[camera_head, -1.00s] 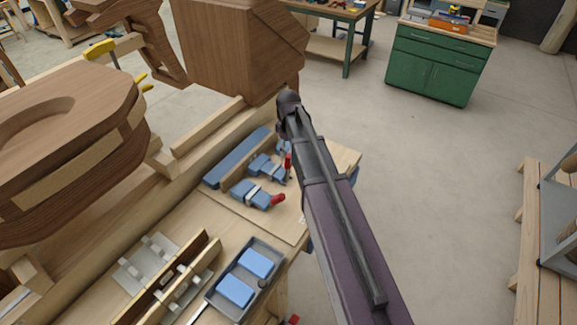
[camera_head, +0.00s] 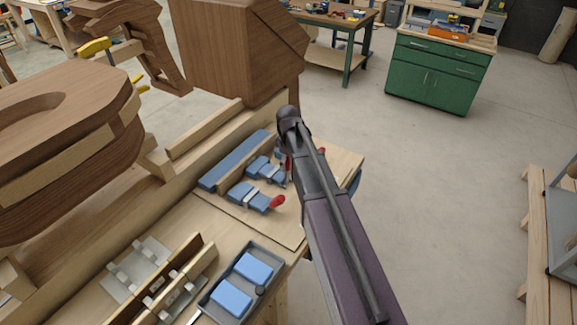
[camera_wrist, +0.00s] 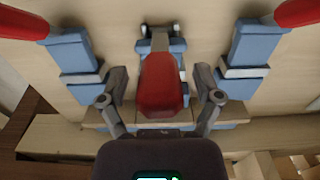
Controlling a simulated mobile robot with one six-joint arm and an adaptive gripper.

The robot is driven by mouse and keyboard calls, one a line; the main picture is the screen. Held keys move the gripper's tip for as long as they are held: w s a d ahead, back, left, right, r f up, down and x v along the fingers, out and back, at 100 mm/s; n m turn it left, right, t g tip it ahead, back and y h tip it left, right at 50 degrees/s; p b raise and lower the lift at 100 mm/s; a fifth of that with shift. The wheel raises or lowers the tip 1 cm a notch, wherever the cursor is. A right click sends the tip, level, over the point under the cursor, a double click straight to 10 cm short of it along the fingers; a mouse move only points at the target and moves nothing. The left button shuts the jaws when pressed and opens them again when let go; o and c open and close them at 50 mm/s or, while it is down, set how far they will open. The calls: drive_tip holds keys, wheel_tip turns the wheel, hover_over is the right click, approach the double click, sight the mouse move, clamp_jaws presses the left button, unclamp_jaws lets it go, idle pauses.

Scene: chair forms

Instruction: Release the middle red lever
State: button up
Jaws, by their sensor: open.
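The middle red lever (camera_wrist: 162,85) is large in the centre of the wrist view. It points toward my camera, unlike its neighbours, and hides part of its blue clamp (camera_wrist: 176,46). My gripper (camera_wrist: 161,78) is open, one finger on each side of the lever, with visible gaps. A left red lever (camera_wrist: 20,22) and a right red lever (camera_wrist: 296,12) point away toward the upper corners. In the head view, the near red lever (camera_head: 277,202) lies out to the right. The middle lever (camera_head: 288,164) is partly behind my arm, which hides my fingertips.
A long blue block (camera_head: 233,160) and a wooden strip run behind the clamps. A grey tray (camera_head: 262,290) with blue pads and a wooden fixture (camera_head: 172,287) stand nearer on the bench. Large wooden chair forms (camera_head: 230,50) rise behind.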

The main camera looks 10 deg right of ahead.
idle(0.3)
clamp_jaws()
